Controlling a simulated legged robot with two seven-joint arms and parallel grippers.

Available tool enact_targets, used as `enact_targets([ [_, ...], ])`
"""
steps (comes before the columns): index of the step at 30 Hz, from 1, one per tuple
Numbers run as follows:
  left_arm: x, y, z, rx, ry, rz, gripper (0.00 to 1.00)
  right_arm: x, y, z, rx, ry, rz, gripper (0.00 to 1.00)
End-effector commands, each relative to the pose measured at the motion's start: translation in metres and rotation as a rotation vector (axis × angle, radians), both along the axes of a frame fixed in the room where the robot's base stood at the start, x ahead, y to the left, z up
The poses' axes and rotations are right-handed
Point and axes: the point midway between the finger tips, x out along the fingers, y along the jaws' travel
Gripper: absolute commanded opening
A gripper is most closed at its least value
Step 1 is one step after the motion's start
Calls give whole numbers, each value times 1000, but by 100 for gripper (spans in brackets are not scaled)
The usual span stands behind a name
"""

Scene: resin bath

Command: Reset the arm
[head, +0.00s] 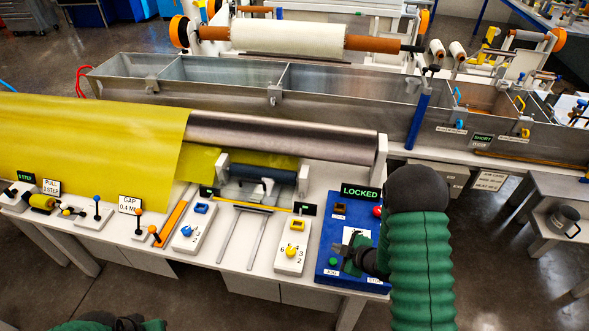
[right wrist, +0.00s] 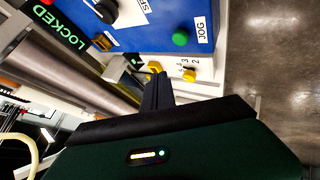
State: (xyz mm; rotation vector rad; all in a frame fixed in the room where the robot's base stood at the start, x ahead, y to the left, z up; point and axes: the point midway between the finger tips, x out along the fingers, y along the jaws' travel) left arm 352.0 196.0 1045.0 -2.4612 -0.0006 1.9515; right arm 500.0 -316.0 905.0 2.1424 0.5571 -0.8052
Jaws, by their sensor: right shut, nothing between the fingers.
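My right gripper (head: 343,249) is shut and empty over the blue control panel (head: 328,213) at the right end of the white bench. Its dark fingers (right wrist: 157,88) lie together in the right wrist view. The panel has a LOCKED sign (head: 360,191), a red button (head: 377,211) and a green JOG button (head: 333,262). The JOG button (right wrist: 180,38) also shows in the right wrist view, apart from the fingers. My green right arm hides part of the panel's right side. Only a green part of my left arm shows at the bottom left edge; its gripper fingers are out of view.
A long metal trough (head: 225,75) runs behind the bench. A steel roller (head: 280,133) and yellow sheet (head: 90,145) lie left of the panel. Several levers and knobs (head: 292,250) stand along the front. A metal jug (head: 563,222) sits on a right-hand shelf.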

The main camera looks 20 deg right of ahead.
Motion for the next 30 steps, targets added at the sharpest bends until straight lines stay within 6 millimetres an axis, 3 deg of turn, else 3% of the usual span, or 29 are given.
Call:
enact_targets([
  [4,0,0,0,0,0,0,36,4,3,22,7,46,-89,0],
  [7,0,0,0,0,0,0,36,-6,15,59,52,145,-277,0],
  [12,0,0,0,0,0,0,36,-75,69,115,219,375,-640,0],
  [15,0,0,0,0,0,0,36,-119,99,132,300,493,-777,0],
  [18,0,0,0,0,0,0,36,-143,115,139,341,560,-845,0],
  [20,0,0,0,0,0,0,36,-148,119,140,348,578,-860,0],
  [30,0,0,0,0,0,0,36,-148,118,140,348,579,-862,0],
])
